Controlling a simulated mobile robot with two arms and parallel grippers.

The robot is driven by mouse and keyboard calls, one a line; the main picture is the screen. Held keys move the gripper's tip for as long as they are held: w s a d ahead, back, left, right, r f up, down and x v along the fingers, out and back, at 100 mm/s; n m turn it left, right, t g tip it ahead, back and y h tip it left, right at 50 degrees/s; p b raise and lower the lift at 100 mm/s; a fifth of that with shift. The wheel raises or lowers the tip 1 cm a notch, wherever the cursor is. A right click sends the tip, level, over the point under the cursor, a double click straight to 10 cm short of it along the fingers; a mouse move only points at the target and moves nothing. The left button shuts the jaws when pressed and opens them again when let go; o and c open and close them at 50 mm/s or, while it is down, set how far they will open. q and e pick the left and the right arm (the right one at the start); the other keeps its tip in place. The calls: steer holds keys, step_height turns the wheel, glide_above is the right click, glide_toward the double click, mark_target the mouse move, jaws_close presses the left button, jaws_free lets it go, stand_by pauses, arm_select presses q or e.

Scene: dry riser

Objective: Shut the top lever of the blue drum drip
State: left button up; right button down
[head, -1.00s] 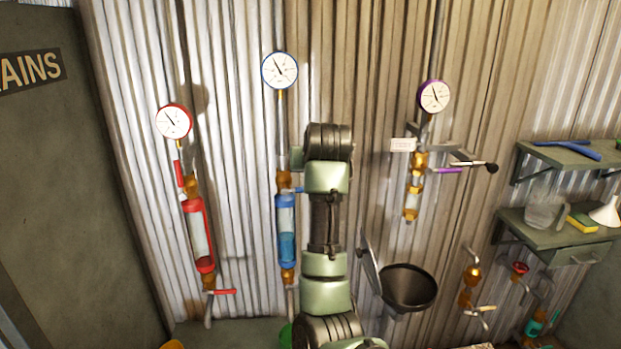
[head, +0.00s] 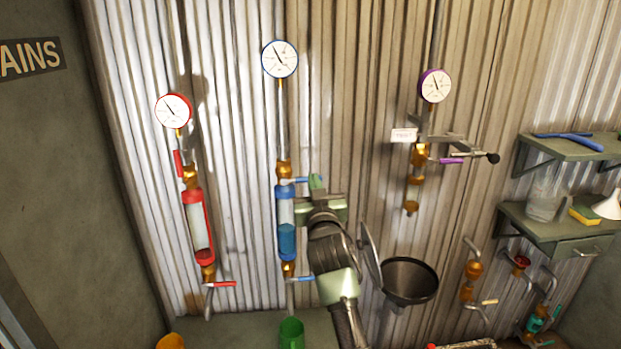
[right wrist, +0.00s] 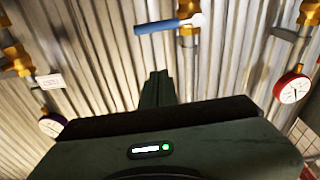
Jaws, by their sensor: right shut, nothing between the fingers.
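The blue drum drip (head: 286,228) hangs upright on the corrugated wall, a clear blue-capped tube with blue liquid in its lower part. Its top lever (head: 297,181) sticks out sideways to the right from the brass valve (head: 284,170). The lever also shows in the right wrist view (right wrist: 168,25), near the top. My right gripper (head: 317,181) is shut and empty, just right of the lever's free end; whether they touch I cannot tell. Its fingers show in the right wrist view (right wrist: 158,75), apart from the lever in the picture. My left gripper is out of view.
The blue bottom lever (head: 303,278) also points right. A green cup (head: 292,334) stands below the drip. A red drip (head: 199,228) hangs to the left. A black funnel (head: 409,281) and the purple-lever fitting (head: 419,156) are to the right.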

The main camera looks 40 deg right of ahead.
steer(key=p+x, duration=0.4)
steer(key=x, duration=0.6)
steer(key=shift+s+a+f+p, duration=0.1)
steer(key=shift+s+f+p, duration=0.15)
steer(key=shift+f, duration=0.75)
steer(key=shift+s+a+f+p, duration=0.1)
steer(key=shift+s+f+p, duration=0.1)
steer(key=shift+f, duration=0.75)
steer(key=shift+w, duration=0.1)
steer(key=shift+f, duration=0.1)
